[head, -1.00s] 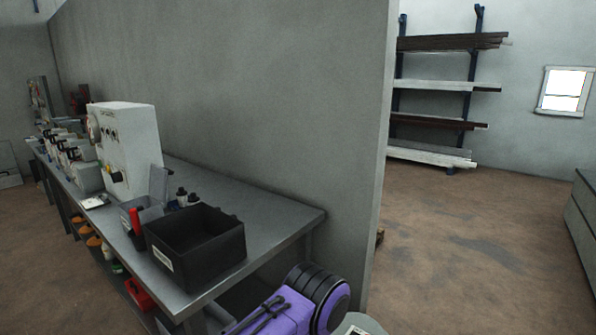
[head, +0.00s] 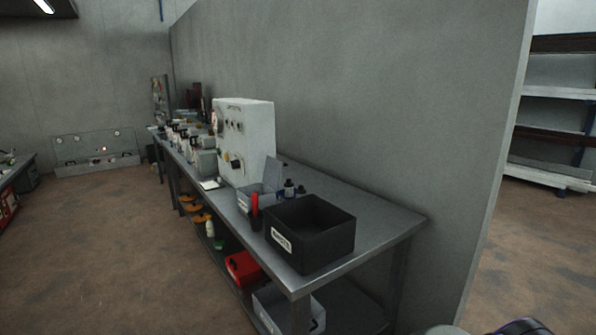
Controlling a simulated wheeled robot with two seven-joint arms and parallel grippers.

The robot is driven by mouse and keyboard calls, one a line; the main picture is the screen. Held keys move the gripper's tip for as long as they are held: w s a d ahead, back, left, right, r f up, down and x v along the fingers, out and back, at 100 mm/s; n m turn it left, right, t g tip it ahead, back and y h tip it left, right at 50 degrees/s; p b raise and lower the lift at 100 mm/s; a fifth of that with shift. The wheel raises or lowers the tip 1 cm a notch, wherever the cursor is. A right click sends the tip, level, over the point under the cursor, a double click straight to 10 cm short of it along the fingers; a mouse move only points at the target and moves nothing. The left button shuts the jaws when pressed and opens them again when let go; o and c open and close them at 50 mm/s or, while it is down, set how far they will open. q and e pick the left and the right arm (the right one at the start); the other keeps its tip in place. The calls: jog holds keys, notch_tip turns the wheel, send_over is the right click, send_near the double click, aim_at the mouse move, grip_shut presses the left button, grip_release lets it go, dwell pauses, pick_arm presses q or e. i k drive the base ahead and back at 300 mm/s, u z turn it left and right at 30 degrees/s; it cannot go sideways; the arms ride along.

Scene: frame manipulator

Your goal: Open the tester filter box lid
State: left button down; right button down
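A white upright tester cabinet (head: 246,145) with knobs and a dial on its front stands on the long metal workbench (head: 385,222). In front of it, to its right, is a small grey box (head: 248,198) with a clear panel (head: 272,172) standing upright at its back, like a raised lid. I cannot tell for sure which part is the tester filter box. Neither gripper shows; only a bit of my own body shows at the bottom right edge.
A black open bin (head: 310,232) with a white label sits at the bench's near end. A red-capped item (head: 255,204) and small dark bottles (head: 290,188) stand beside it. A red bin (head: 242,267) is on the lower shelf. A grey wall (head: 400,100) runs behind; floor at left is clear.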

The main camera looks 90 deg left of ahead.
aim_at(272, 175)
jog(key=k, duration=1.05)
jog(key=u, duration=0.2)
